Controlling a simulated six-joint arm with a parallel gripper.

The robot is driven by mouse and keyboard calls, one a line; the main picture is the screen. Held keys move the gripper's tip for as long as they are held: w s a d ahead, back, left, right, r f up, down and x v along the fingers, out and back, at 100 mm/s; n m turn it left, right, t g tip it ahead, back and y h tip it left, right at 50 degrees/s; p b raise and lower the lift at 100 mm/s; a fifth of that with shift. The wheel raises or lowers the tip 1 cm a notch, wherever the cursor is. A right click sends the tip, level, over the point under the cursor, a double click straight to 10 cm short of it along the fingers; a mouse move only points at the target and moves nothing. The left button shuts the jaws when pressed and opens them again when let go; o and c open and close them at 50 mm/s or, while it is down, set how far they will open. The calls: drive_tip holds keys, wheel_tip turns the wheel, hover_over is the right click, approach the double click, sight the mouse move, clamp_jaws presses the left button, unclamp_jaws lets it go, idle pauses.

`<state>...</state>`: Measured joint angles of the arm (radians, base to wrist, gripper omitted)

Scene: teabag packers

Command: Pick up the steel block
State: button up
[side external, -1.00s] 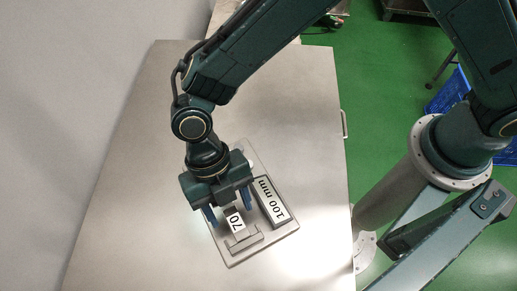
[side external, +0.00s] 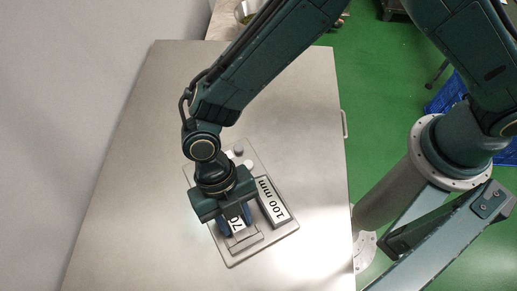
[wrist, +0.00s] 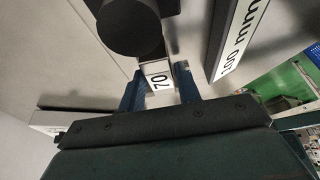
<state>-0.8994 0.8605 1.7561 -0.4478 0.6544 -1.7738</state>
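A steel block with a white label reading "70" (side external: 237,224) lies on a grey tray (side external: 232,263) on the metal table. My gripper (side external: 236,223) is over it, pointing down, with its blue fingers on either side of it. In the wrist view the label (wrist: 159,77) shows between the two fingertips (wrist: 160,88), which look close against the block's sides. The gripper looks shut on the block; the contact itself is partly hidden. No lift off the tray can be made out. A second steel block marked "100 mm" (side external: 273,203) lies to the right, apart from the gripper.
Small round weights (side external: 245,160) stand at the tray's far end, behind my gripper. A dark round piece (wrist: 128,25) shows close up in the wrist view. The metal table (side external: 130,130) is bare around the tray. A grey wall (side external: 70,110) borders it on the left.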

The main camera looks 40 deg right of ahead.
sight(234, 220)
clamp_jaws()
drive_tip(key=shift+r, duration=0.15)
wheel_tip(234, 220, up, 20)
idle(0.8)
idle(0.4)
